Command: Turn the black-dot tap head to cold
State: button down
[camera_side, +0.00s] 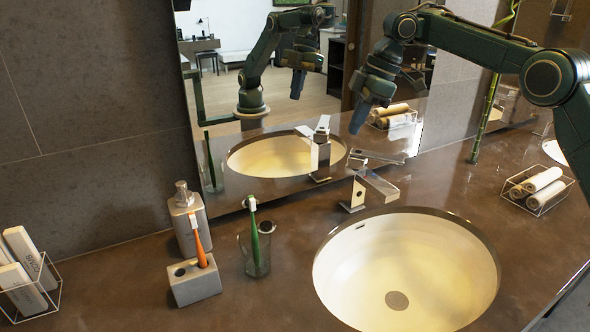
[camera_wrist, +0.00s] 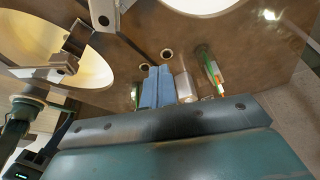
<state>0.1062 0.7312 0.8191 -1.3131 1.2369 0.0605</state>
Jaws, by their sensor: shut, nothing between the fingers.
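The chrome tap (camera_side: 372,186) stands behind the round basin in the side view, with its flat lever head (camera_side: 382,157) on top. I cannot make out a black dot on the head from the side. In the wrist view a metal tap part (camera_wrist: 104,12) with a small dark spot shows at the top edge. In the wrist view the fingers (camera_wrist: 157,88) lie side by side, shut and empty.
The basin (camera_side: 335,262) fills the front middle. A soap dispenser (camera_side: 188,218), a brush holder (camera_side: 195,284) and a glass (camera_side: 255,250) with a green toothbrush stand left. Rolled towels (camera_side: 536,188) lie in a basket at right. The mirror (camera_side: 232,100) rises close behind the tap.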

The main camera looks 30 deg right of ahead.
jog(key=shift+s+a+r+m+t, duration=0.9)
jog(key=shift+s+r+m, duration=1.6)
jog(key=shift+s+r, duration=2.7)
jog(key=s+d+f+m, duration=0.1)
jog(key=s+m, duration=0.1)
jog(key=s, duration=0.6)
jog(key=s+d+f+m+t+h, duration=0.1)
jog(key=s+d+f+m, duration=0.1)
jog(key=s, duration=0.6)
jog(key=shift+s+f+m+t, duration=0.3)
jog(key=shift+s+m, duration=0.05)
jog(key=shift+m, duration=0.05)
